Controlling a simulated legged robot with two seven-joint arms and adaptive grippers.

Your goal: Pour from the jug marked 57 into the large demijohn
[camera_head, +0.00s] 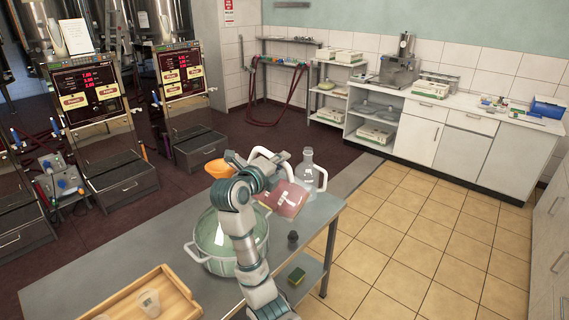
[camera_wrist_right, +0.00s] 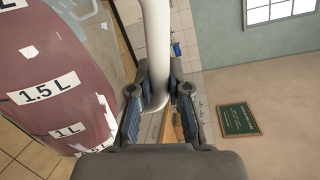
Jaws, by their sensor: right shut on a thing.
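My right gripper (camera_head: 265,172) is shut on the white handle (camera_wrist_right: 157,50) of a jug holding dark red liquid. The jug (camera_head: 286,199) is raised above the table and tilted; volume labels show on its side (camera_wrist_right: 40,110) in the wrist view. No 57 is readable. Left of the gripper is an orange funnel (camera_head: 229,160); what it sits in is partly hidden by my arm. A large pale green round vessel (camera_head: 212,233) with side handles stands below; I cannot tell whether it is the demijohn. A clear bottle-shaped vessel (camera_head: 308,176) stands behind the jug. My left gripper is not seen.
The grey table (camera_head: 60,293) carries a wooden tray (camera_head: 118,298) with clear cups (camera_head: 149,302) at the front. Tiled floor at right is clear.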

